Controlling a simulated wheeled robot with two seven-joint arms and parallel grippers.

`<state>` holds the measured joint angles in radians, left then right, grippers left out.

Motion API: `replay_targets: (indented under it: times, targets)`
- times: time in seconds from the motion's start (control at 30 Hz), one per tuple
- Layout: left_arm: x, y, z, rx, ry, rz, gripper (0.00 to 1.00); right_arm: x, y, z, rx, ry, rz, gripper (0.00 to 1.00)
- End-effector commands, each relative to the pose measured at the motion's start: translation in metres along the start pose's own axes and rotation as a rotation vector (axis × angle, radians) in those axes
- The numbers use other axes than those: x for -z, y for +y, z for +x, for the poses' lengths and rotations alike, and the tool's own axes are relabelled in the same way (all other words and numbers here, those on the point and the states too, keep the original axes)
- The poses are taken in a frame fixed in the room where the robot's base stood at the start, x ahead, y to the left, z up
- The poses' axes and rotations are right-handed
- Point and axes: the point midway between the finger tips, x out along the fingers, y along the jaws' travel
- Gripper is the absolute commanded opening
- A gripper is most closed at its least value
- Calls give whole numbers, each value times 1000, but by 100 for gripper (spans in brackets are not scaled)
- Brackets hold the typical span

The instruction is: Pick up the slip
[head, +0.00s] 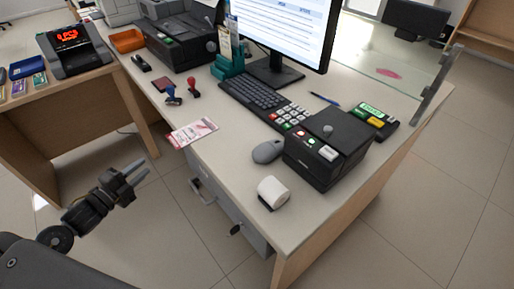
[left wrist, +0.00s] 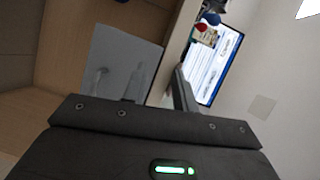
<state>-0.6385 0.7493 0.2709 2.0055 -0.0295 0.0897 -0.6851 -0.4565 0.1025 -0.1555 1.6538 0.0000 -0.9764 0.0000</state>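The slip (head: 192,133), a white paper with pink-red print, lies flat on the counter (head: 235,165) at its near left edge, with a little of it reaching the edge. My left gripper (head: 143,169) is in front of the counter, below and left of the slip, and apart from it. Its two fingers stand apart with nothing between them. The left wrist view looks past the fingers (left wrist: 140,90) at the desk side and the monitor; I cannot make out the slip there. My right gripper is not in view.
Red and blue stamps (head: 193,87) stand behind the slip. A grey drawer unit (head: 215,190) is under the counter. Counter right of the slip is bare.

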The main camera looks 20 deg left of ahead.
Motion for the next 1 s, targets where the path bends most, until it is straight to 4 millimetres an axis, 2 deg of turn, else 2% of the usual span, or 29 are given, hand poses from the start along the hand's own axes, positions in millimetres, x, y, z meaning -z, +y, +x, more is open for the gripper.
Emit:
replay_targets:
  times: [0.03, 0.1, 0.2, 0.37, 0.7, 0.8, 1.0]
  targets:
    - [14, -10, 2, 29, 51, 51, 28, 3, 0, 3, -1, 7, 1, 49]
    - [30, -27, 3, 60, 98, 99, 28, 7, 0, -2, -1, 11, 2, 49]
    - [41, -40, 2, 83, 131, 133, 28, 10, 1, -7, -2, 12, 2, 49]
    - [44, -44, 5, 90, 138, 141, 28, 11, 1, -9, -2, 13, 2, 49]
    - [50, -47, 48, 92, 136, 138, 28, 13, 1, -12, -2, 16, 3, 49]
    - [51, -48, 55, 90, 136, 138, 28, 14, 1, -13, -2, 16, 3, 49]
    - [52, -47, 58, 88, 135, 137, 28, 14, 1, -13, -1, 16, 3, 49]
